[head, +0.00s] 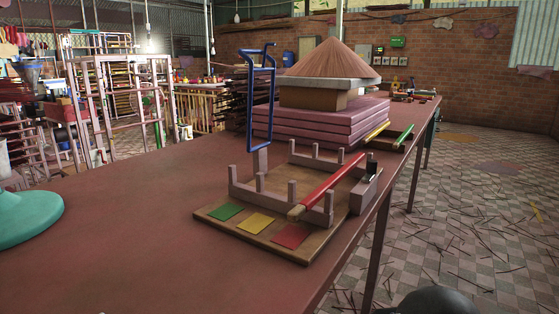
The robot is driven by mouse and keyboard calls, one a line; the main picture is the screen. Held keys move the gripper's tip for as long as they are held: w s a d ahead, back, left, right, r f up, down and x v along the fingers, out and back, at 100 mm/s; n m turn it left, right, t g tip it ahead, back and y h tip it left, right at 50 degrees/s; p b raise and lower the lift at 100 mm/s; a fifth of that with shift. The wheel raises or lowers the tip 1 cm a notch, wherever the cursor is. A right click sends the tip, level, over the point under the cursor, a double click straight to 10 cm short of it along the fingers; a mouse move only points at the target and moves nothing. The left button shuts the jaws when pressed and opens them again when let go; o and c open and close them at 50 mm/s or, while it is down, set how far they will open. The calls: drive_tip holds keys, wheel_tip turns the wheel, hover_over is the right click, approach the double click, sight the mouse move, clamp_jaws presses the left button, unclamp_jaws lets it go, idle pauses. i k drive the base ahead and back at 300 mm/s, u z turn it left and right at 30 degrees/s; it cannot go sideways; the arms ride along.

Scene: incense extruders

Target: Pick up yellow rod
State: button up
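A yellow rod (377,131) lies on the table at the right side of the pink stack of boards, close beside it. A green rod (404,135) lies just to its right, nearer the table's right edge. A red rod (332,184) rests across the right side of a wooden rack (240,190) in front of the stack. The rack's base has green, yellow and red patches along its front. My gripper is not in view, so its state does not show.
A pink stack (320,125) bears a brown cone (330,60). A blue frame (262,95) stands upright behind the rack. A teal round thing (25,218) is at the left edge. Thin sticks litter the tiled floor.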

sight(369, 138)
drive_tip(key=u, duration=0.05)
drive_tip(key=k, duration=0.6)
drive_tip(key=z, duration=0.85)
drive_tip(key=i, duration=1.75)
drive_tip(key=u, duration=0.55)
drive_tip(key=k, duration=0.5)
drive_tip(key=z, duration=1.85)
drive_tip(key=i, duration=1.5)
